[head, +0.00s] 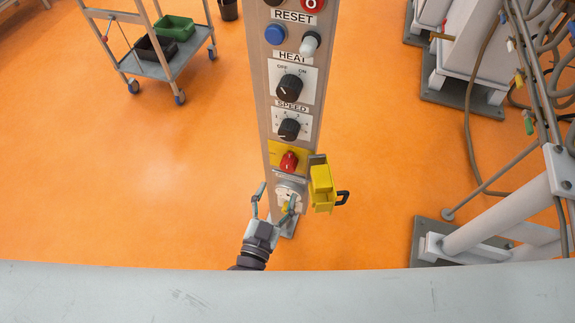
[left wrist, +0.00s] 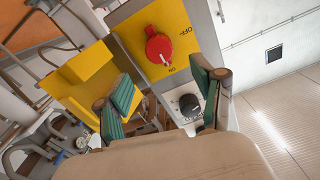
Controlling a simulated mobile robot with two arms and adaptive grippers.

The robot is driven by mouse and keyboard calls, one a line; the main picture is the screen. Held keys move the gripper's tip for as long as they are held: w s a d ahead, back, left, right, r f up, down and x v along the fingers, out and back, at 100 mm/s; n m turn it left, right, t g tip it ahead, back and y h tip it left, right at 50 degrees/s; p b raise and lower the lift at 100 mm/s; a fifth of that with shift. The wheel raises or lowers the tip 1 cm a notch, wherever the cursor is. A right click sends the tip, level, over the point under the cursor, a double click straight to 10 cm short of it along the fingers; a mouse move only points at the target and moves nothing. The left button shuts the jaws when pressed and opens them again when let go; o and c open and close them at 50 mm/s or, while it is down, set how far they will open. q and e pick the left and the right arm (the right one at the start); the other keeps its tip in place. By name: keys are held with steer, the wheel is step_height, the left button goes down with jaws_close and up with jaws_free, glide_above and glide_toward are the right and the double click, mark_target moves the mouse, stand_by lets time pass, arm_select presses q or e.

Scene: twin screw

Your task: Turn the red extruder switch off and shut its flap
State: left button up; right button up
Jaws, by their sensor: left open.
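The red extruder switch (head: 289,162) sits on a yellow plate low on the control post. In the left wrist view the red switch (left wrist: 158,45) has one end of its grip towards the ON mark; the OFF mark is off to the side. The yellow flap (head: 322,188) stands swung open to the right of the post, with a dark handle. The flap (left wrist: 88,75) also shows at the left of the left wrist view. My left gripper (head: 274,197) is open and empty, just below the switch and left of the flap. My right gripper is not in view.
Above the switch are the black SPEED knob (head: 289,129), black HEAT knob (head: 290,86) and blue RESET button (head: 275,34). A cart (head: 160,70) stands at the back left. White machine frames and hoses stand at the right. The orange floor left of the post is clear.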

mark_target(287, 169)
arm_select(q)
steer(key=x, duration=0.7)
steer(key=shift+w+d, duration=0.1)
steer(key=shift+w, duration=0.2)
steer(key=shift+w+d+f, duration=0.1)
steer(key=shift+w, duration=0.35)
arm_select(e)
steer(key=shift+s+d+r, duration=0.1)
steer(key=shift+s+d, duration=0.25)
arm_select(q)
steer(key=c, duration=1.1)
steer(key=shift+c, duration=0.2)
